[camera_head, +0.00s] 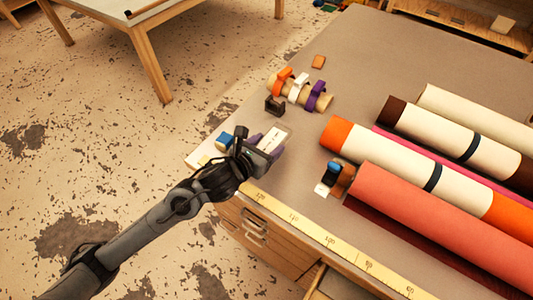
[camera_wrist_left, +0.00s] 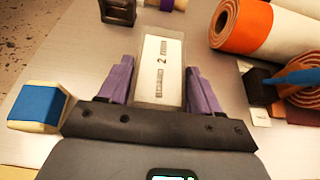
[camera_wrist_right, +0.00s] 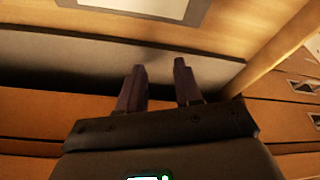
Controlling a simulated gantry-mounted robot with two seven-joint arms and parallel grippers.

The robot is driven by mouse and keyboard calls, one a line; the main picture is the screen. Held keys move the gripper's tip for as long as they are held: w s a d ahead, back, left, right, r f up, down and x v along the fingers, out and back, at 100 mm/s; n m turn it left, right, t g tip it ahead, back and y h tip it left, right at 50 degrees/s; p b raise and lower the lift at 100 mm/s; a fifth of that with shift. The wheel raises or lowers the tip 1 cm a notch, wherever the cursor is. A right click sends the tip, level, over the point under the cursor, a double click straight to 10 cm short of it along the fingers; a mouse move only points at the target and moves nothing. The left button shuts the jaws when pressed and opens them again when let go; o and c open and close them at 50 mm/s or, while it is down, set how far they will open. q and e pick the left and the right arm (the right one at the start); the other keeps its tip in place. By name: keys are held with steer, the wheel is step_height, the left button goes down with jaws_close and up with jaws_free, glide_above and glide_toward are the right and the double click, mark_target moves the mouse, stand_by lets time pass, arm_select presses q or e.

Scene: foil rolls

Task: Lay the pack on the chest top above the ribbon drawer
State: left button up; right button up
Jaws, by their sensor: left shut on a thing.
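The pack, a small clear-grey block with a white label marked 2, shows in the head view (camera_head: 273,139) and in the left wrist view (camera_wrist_left: 161,62). My left gripper (camera_head: 262,145) is shut on it, with a purple finger on each side, over the front left corner of the chest top (camera_head: 350,60). In the left wrist view I cannot tell whether the pack touches the top. Wooden drawer fronts (camera_head: 290,258) show below the front edge; I cannot tell which is the ribbon drawer. My right gripper (camera_wrist_right: 160,75) has its fingers apart and empty, close to wooden drawer parts.
Large rolls (camera_head: 440,215) fill the right of the top. Ribbon spools (camera_head: 300,90) and a dark block (camera_head: 274,106) lie behind the pack. A blue-wrapped block (camera_wrist_left: 38,105) is left of my left gripper. A yellow ruler (camera_head: 310,232) runs along the front edge.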

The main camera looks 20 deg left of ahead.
arm_select(q)
steer(key=shift+f+b, duration=0.35)
steer(key=shift+f, duration=1.25)
steer(key=shift+f, duration=0.15)
steer(key=o, duration=1.2)
steer(key=shift+c, duration=0.2)
steer(key=v, duration=1.2)
